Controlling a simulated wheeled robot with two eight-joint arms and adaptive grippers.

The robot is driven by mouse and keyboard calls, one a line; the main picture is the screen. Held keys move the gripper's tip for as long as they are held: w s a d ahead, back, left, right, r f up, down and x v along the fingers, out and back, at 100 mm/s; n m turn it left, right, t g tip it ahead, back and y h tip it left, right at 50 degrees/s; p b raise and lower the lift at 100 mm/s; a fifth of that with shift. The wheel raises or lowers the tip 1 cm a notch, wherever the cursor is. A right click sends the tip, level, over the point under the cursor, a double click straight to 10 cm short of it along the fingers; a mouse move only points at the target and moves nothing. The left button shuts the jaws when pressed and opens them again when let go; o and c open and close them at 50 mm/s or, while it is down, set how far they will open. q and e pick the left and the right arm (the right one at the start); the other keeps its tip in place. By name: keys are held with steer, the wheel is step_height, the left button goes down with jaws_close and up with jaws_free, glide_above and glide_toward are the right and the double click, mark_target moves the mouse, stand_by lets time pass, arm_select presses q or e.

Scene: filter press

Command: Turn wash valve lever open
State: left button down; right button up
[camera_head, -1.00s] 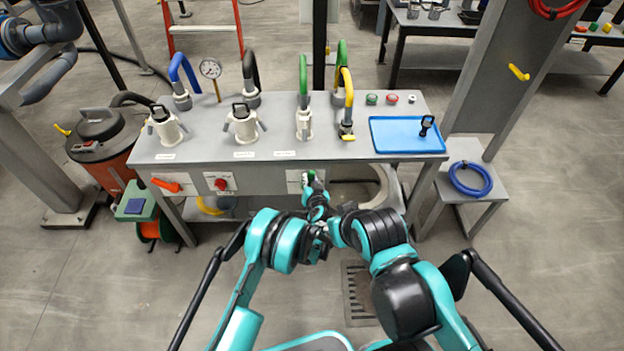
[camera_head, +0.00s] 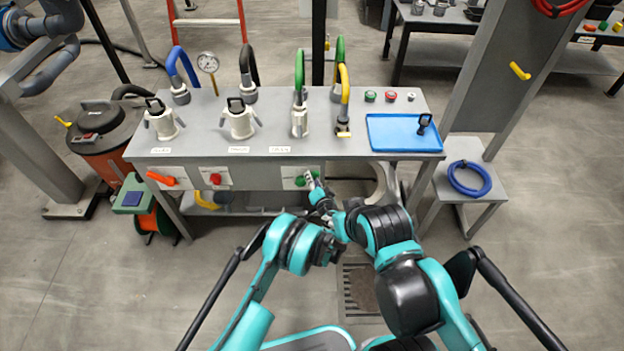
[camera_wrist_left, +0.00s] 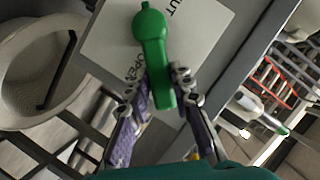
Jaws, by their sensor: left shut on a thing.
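The green valve lever (camera_head: 300,181) is on a pale plate at the right end of the bench's front panel. In the left wrist view the green lever (camera_wrist_left: 152,45) has its round hub at the top and its handle reaching down beside the printed word OPEN on the plate (camera_wrist_left: 205,40). My left gripper (camera_head: 311,182) is at this plate in the head view. In the left wrist view its fingertips (camera_wrist_left: 160,88) are shut on the lower part of the handle, one on each side. I cannot make out my right gripper among the arm links.
An orange lever (camera_head: 168,181) and a red knob (camera_head: 215,179) are farther left on the same panel. Above, the bench top (camera_head: 205,140) bears hoses, white fittings and a blue tray (camera_head: 390,146). A stool with a blue hose coil (camera_head: 468,179) stands at the right.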

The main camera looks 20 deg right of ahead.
arm_select(q)
steer(key=c, duration=1.3)
jaws_free()
steer(key=shift+d, duration=0.1)
